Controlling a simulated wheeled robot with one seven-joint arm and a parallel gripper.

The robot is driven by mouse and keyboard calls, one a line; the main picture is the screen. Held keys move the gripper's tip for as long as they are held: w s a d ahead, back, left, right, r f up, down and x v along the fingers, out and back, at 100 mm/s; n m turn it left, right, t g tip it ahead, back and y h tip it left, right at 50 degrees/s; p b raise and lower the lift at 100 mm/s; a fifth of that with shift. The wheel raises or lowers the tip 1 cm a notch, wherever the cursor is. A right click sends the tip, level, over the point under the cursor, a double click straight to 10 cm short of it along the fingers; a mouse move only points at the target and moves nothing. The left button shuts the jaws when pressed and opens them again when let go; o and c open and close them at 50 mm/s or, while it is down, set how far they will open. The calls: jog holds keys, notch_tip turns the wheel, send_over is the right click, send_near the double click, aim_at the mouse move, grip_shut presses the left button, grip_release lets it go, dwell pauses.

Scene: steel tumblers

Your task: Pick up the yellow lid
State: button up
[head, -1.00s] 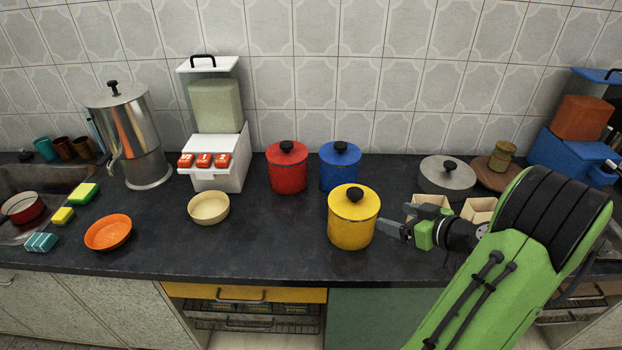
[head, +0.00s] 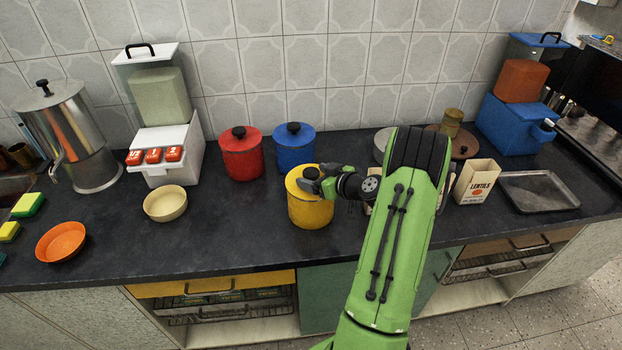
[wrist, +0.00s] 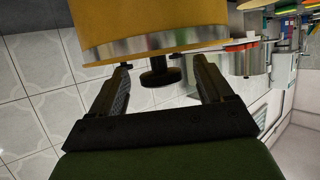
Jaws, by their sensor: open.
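The yellow lid (head: 293,181) with its black knob (head: 311,173) sits on the yellow pot (head: 310,212) on the dark counter. My gripper (head: 308,186) reaches in from the right at the lid's height and covers part of the lid. In the wrist view, which looks upside down, the pot fills the top, with a shiny band near its rim. The black knob (wrist: 160,76) hangs between the two spread fingers of my gripper (wrist: 161,68). The fingers are open and nothing is clamped; whether a finger touches the knob I cannot tell.
A red pot (head: 241,155) and a blue pot (head: 294,148) stand close behind. A grey lidded pot (head: 382,143) is partly hidden behind my arm. A cream bowl (head: 165,203) is at the left. The counter in front of the yellow pot is clear.

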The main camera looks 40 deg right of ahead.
jog(key=shift+w+f, duration=0.15)
jog(key=shift+w, duration=0.15)
jog(key=shift+s, duration=0.1)
jog(key=c, duration=1.2)
